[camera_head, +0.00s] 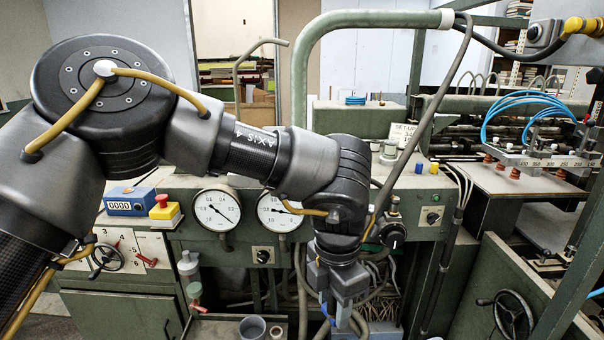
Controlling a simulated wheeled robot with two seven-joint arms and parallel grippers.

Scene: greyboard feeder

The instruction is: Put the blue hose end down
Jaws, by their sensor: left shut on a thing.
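My left arm reaches in from the left, and its gripper (340,318) points down at the lower middle of the view. It is shut on the blue hose end (325,309), of which only a narrow blue strip shows beside the fingers. The rest of the held hose is hidden by the gripper or lies below the picture edge. I cannot tell whether the hose end touches anything beneath it. My right gripper is not in view.
A green machine panel carries two round gauges (217,209). A grey cup (252,327) stands left of the gripper, and grey hoses hang around it. A thick green pipe (299,80) rises behind my arm. Blue hoses (527,100) loop over the feeder bar at right.

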